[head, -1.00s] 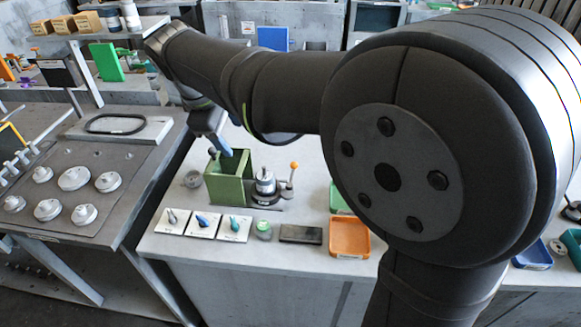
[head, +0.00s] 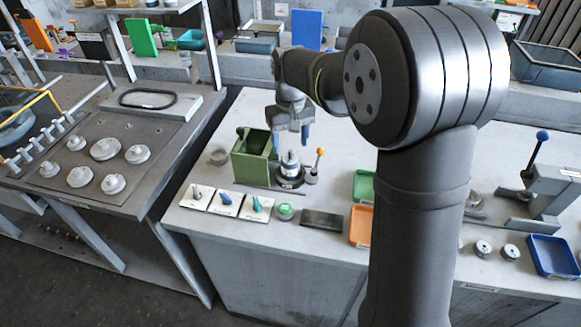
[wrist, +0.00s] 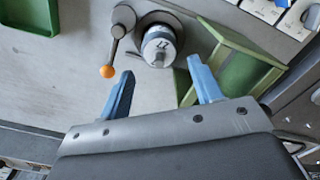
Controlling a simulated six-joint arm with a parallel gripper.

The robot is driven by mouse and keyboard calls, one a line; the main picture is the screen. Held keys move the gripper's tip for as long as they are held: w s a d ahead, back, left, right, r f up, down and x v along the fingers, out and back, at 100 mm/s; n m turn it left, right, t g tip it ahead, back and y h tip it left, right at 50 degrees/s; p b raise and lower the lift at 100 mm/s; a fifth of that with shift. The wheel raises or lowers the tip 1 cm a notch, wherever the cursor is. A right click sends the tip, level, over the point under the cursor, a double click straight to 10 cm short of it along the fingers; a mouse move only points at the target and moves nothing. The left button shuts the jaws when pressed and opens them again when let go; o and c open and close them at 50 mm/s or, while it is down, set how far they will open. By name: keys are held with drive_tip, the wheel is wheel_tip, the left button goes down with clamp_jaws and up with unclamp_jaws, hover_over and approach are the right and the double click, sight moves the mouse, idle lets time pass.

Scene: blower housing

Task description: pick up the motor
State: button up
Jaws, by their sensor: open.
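The motor appears to be the silver-grey cylinder (head: 290,163) standing upright in a dark round base on the bench. In the wrist view its top (wrist: 160,42) carries a dark marking and lies just beyond my fingertips. My gripper (head: 291,140) points down above the motor in the head view. Its two blue fingers are apart, with nothing between them (wrist: 161,70). The motor lines up roughly with the gap between the fingers. I see no contact.
A lever with an orange knob (head: 319,153) stands close right of the motor. An open green box (head: 250,168) stands close left. Small cards with tools (head: 227,204), a dark block (head: 321,219) and green and orange trays (head: 361,226) lie in front.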

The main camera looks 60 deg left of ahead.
sight(290, 158)
wheel_tip(290, 158, down, 8)
drive_tip(key=shift+r, duration=0.1)
idle(0.4)
drive_tip(key=c, duration=1.1)
